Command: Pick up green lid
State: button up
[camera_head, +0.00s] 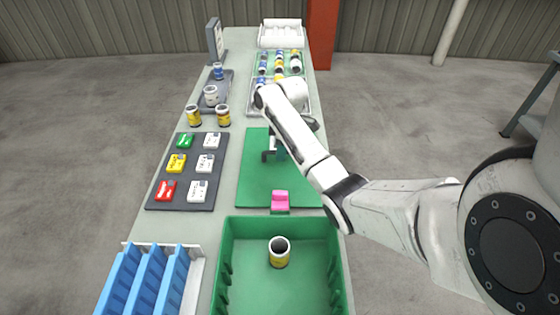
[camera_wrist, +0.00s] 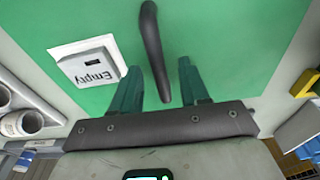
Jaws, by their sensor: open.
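The green lid (camera_head: 255,185) is a flat green panel lying on the long table, behind the open green crate. In the wrist view the lid (camera_wrist: 225,40) fills most of the picture, with a dark bar-like handle (camera_wrist: 153,45) and a white "Empty" plate (camera_wrist: 88,62) on it. My gripper (camera_wrist: 159,68) is open over the lid. The handle shows between its two green fingers, and I see no contact. In the head view my arm hides part of the lid, and my gripper (camera_head: 270,154) shows only in part above it.
The green crate (camera_head: 228,265) in front holds one can (camera_head: 279,252). A pink block (camera_head: 280,199) is at the lid's near edge. A dark board (camera_head: 182,199) with coloured and white blocks is left. Cans (camera_head: 223,116) stand farther back, and blue bins (camera_head: 145,280) are front left.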

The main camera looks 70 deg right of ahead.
jog(key=shift+w+f, duration=0.1)
jog(key=shift+f, duration=1)
grip_shut()
jog(key=shift+r, duration=0.1)
